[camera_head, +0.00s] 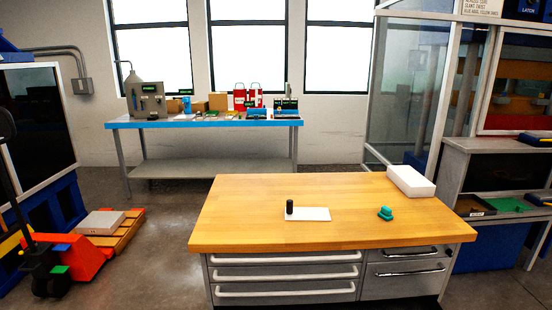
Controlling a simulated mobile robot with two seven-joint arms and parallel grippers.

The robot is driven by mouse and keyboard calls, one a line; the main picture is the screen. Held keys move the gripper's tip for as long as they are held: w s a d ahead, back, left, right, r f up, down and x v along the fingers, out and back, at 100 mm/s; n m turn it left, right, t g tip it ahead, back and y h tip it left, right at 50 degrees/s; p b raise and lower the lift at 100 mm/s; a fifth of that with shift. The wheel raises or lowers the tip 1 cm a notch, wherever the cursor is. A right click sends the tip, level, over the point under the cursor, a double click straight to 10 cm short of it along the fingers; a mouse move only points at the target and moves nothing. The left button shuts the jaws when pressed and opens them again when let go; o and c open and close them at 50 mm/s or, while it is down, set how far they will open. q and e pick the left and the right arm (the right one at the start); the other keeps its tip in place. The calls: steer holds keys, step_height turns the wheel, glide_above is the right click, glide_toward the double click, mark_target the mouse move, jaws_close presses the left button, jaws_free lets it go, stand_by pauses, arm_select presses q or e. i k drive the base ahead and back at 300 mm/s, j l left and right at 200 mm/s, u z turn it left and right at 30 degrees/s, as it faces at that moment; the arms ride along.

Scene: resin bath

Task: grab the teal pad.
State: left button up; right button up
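A small teal pad (385,213) with a raised knob on top lies on the wooden top of the workbench (260,232), right of its middle. Neither of my grippers shows in the head view, and no part of my arms is seen near the pad.
On the bench, a black cylinder (290,207) stands at a white sheet (315,214), and a white block (411,181) sits at the back right corner. A pallet truck (75,262) is at the left. A blue-edged table (200,121) stands behind. Bare wood surrounds the pad.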

mark_target(385, 213)
steer(key=z, duration=0.85)
